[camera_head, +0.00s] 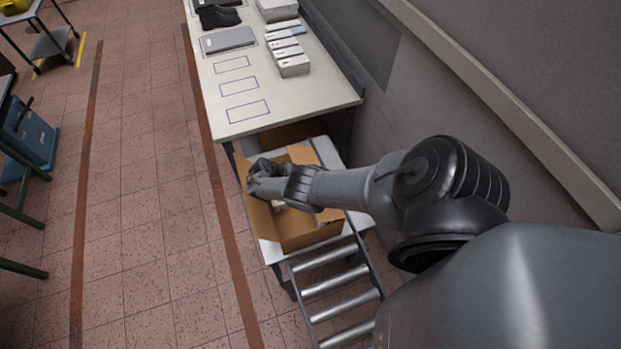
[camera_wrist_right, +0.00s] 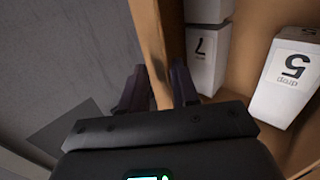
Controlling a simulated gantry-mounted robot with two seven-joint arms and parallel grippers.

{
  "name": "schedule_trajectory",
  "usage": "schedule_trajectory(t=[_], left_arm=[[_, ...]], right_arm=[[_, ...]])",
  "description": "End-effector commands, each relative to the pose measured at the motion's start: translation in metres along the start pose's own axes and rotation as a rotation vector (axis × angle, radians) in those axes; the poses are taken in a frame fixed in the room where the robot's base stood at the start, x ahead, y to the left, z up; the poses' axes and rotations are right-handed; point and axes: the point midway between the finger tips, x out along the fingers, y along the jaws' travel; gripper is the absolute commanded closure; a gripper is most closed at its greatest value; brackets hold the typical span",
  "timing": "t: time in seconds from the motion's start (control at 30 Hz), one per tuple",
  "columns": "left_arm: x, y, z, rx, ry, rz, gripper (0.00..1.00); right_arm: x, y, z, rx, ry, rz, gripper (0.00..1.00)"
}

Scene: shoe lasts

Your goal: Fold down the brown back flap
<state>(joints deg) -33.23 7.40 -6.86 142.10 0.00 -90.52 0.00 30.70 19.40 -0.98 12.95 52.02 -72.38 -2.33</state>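An open brown cardboard box (camera_head: 306,236) stands on a small table. A brown flap (camera_head: 301,155) stands up at its far side, partly hidden behind my right arm. My right gripper (camera_head: 254,186) is at the far left part of the box, and its fingertips are too small to make out there. In the right wrist view, the right gripper (camera_wrist_right: 160,88) has its two fingers apart, one on each side of an upright cardboard edge (camera_wrist_right: 154,45). A gap shows beside the cardboard, though contact is hard to tell. My left gripper is not in view.
White boxes marked 7 (camera_wrist_right: 201,50) and 5 (camera_wrist_right: 287,78) are inside the cardboard box. A roller conveyor (camera_head: 335,285) adjoins the small table. A long workbench (camera_head: 290,95) with small boxes stands beyond, and a grey wall runs along the right.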

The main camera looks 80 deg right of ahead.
Motion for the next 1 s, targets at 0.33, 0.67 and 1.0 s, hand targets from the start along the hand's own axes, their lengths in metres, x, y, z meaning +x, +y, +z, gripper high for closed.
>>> schedule_trajectory(t=[0.33,0.67,1.0], left_arm=[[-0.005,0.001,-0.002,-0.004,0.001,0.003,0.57],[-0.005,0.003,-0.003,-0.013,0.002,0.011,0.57],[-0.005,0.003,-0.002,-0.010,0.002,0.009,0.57]], right_arm=[[-0.023,0.000,-0.001,0.001,0.002,0.000,0.70],[-0.024,-0.001,-0.001,0.001,0.002,-0.001,0.70],[-0.042,-0.007,-0.002,0.002,0.003,-0.001,0.70]])
